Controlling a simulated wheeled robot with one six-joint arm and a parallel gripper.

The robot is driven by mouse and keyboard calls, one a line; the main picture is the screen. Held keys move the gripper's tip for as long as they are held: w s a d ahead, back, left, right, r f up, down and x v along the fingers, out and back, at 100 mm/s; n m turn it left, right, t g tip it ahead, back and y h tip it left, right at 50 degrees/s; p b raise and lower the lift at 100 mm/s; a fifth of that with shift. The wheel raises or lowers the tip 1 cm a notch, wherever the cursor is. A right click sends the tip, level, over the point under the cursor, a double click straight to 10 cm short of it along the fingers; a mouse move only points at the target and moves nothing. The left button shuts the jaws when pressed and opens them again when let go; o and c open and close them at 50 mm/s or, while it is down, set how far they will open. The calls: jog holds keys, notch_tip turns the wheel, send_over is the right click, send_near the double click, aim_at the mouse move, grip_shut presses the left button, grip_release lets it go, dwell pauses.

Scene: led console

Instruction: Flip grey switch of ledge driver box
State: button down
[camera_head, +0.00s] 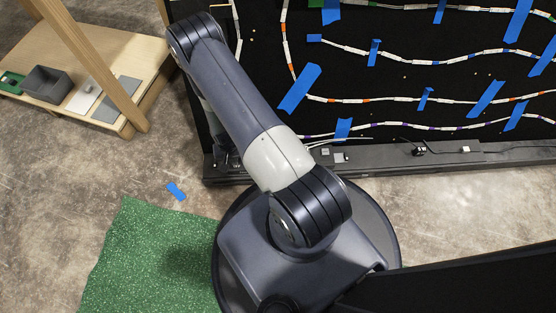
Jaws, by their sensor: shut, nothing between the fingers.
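The black ledge (390,159) runs along the foot of the black panel in the head view. My arm reaches up and left from my base, bends at the top and comes down behind its own upper link. My gripper (227,157) is small and dark at the left end of the ledge, partly hidden by my arm. It looks shut and empty. I cannot tell whether it touches anything. I cannot make out the driver box or its grey switch for certain; my arm covers part of the ledge. Small grey parts (340,157) sit on the ledge just right of my arm.
The black panel (400,85) carries light strips and blue tape. A dark part (420,151) and a white part (466,149) lie further right on the ledge. A wooden shelf (60,50) with a grey bin (47,83) stands left. A green mat (150,260) lies on the floor.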

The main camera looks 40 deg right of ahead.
jog(key=shift+f+b, duration=1.2)
jog(key=shift+f, duration=0.25)
jog(key=shift+w, duration=0.1)
jog(key=shift+w+d+b, duration=0.6)
jog(key=shift+w+d, duration=0.1)
jog(key=shift+w, duration=0.3)
jog(key=shift+r, duration=0.1)
notch_tip(320, 180, up, 7)
jog(key=p, duration=0.4)
jog(key=shift+s+a, duration=0.25)
jog(key=shift+s, duration=0.15)
jog(key=shift+f, duration=0.2)
